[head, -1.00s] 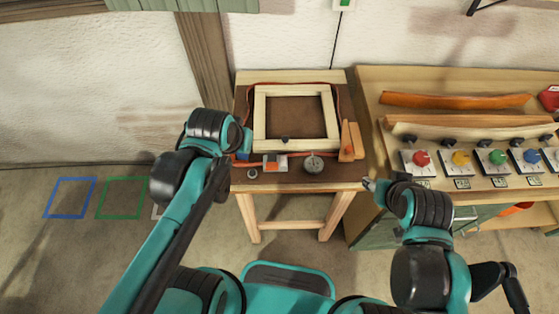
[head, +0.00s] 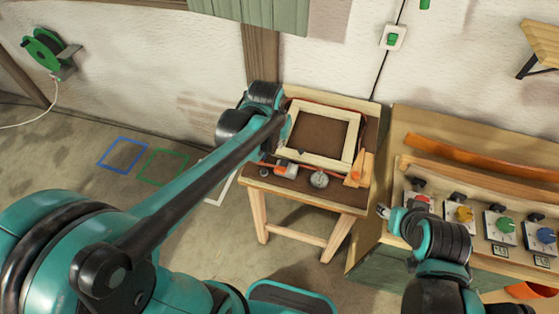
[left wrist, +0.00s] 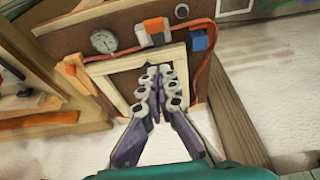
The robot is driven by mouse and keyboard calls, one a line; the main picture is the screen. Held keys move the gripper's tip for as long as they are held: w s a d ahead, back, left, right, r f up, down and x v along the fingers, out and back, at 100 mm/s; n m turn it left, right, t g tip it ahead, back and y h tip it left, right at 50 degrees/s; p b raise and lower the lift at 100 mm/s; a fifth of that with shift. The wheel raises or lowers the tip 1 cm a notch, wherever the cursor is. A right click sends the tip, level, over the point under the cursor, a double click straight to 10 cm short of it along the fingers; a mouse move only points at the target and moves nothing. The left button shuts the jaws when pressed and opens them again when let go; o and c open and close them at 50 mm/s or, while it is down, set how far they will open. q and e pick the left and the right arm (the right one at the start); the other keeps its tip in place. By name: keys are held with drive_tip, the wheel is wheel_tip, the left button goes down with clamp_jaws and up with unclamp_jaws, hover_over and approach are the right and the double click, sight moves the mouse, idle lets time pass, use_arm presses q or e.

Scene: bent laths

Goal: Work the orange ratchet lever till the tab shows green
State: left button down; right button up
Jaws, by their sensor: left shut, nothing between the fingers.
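The ratchet, with its orange lever (head: 280,168) and pale body (head: 291,170), sits on the front of the small table, on a red strap around a wooden frame (head: 352,137). In the left wrist view the orange lever (left wrist: 154,25) shows at the top beside a blue block (left wrist: 199,41). My left gripper (left wrist: 160,78) is shut and empty, seen over the frame and apart from the lever. In the head view my left arm mostly hides it. My right gripper (head: 384,211) is right of the table; its fingers are too small to read. I cannot make out a green tab.
A round dial gauge (head: 319,179) sits right of the ratchet, with an orange-tan wooden piece (head: 361,169) beyond it. A bench (head: 412,165) with bent laths and several coloured knobs stands at the right. Blue (head: 122,154) and green floor outlines lie at the left.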

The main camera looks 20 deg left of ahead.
use_arm(q)
drive_tip(key=b, duration=0.4)
hover_over(281, 167)
drive_tip(key=f, duration=1)
drive_tip(key=shift+w, duration=0.3)
drive_tip(key=shift+s+f, duration=0.35)
drive_tip(key=shift+f, duration=0.2)
drive_tip(key=shift+s+f, duration=0.3)
drive_tip(key=shift+f, duration=0.2)
drive_tip(key=shift+s+f+b, duration=0.3)
drive_tip(key=shift+f, duration=0.15)
drive_tip(key=shift+s, duration=0.1)
